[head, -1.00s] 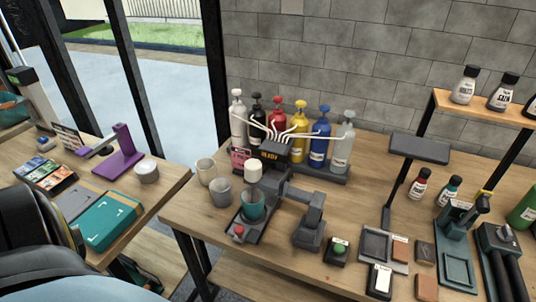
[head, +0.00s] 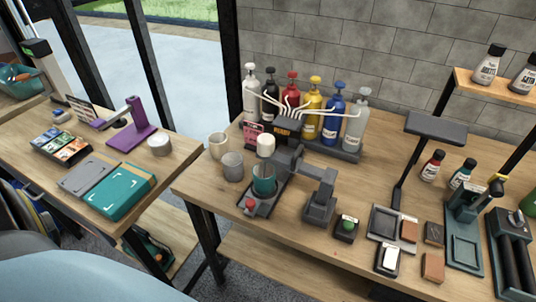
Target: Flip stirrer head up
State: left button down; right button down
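The stirrer stands on the middle table. Its dark grey post (head: 319,207) stands right of a teal cup (head: 263,181). A dark grey arm (head: 287,163) reaches left from the post toward the cup. I take this arm to carry the stirrer head; its tip is hard to make out. A white cylinder (head: 265,145) shows just above and behind the cup; I cannot tell whether it belongs to the head. The cup sits on a dark base with a red knob (head: 249,204). Neither of my grippers is in view.
A green button box (head: 347,228) and a lamp-like stand (head: 435,127) are to the right. The front table edge is bare.

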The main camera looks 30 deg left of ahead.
aim_at(266, 142)
jog(key=k, duration=0.35)
jog(key=u, duration=0.75)
jog(key=i, duration=0.5)
jog(key=z, duration=1.25)
jog(key=k, duration=0.85)
jog(key=u, duration=1.25)
jog(key=i, duration=0.5)
jog(key=u, duration=0.05)
